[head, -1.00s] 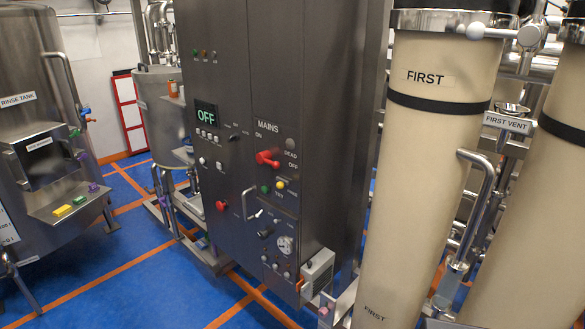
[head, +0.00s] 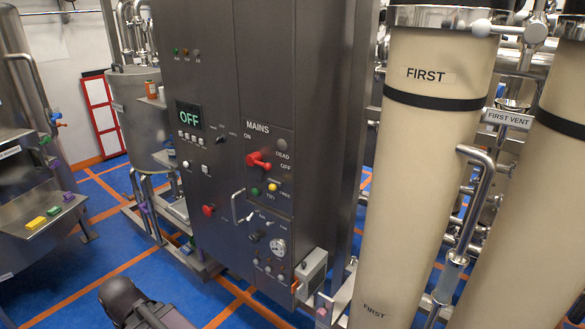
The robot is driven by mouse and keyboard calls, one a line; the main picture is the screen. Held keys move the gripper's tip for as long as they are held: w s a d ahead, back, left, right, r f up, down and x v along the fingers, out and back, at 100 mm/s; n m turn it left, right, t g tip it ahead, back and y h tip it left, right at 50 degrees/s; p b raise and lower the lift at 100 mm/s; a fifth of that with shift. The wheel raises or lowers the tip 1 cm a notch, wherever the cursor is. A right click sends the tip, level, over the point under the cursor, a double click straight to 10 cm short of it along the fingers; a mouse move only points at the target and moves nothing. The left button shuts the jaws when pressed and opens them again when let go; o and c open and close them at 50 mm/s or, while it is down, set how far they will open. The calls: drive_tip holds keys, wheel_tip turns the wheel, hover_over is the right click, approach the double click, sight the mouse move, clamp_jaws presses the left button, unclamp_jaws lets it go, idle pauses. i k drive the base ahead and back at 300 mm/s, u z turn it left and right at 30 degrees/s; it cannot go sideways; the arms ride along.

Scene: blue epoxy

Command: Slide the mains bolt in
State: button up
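The mains panel (head: 283,150) is on the dark grey cabinet in the middle of the head view, labelled MAINS, ON, OFF and DEAD. Its red rotary handle (head: 259,160) lies tilted, its longer end to the lower right. A round grey lamp (head: 287,141) is by DEAD. I cannot pick out the mains bolt with certainty; the parts around the handle are too small. A dark part of my arm shows at the lower left edge; my gripper is not in view.
A display (head: 188,117) reads OFF. A metal pull handle (head: 238,207) and a gauge (head: 278,248) are lower on the cabinet. A grey box (head: 313,267) juts out low on its right. The tan FIRST column (head: 415,180) stands close on the right. Blue floor (head: 100,270) is open at left.

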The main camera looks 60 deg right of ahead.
sight(272, 188)
drive_tip(key=z, duration=1.5)
drive_tip(key=k, duration=0.95)
drive_tip(key=u, duration=0.05)
drive_tip(key=i, duration=0.85)
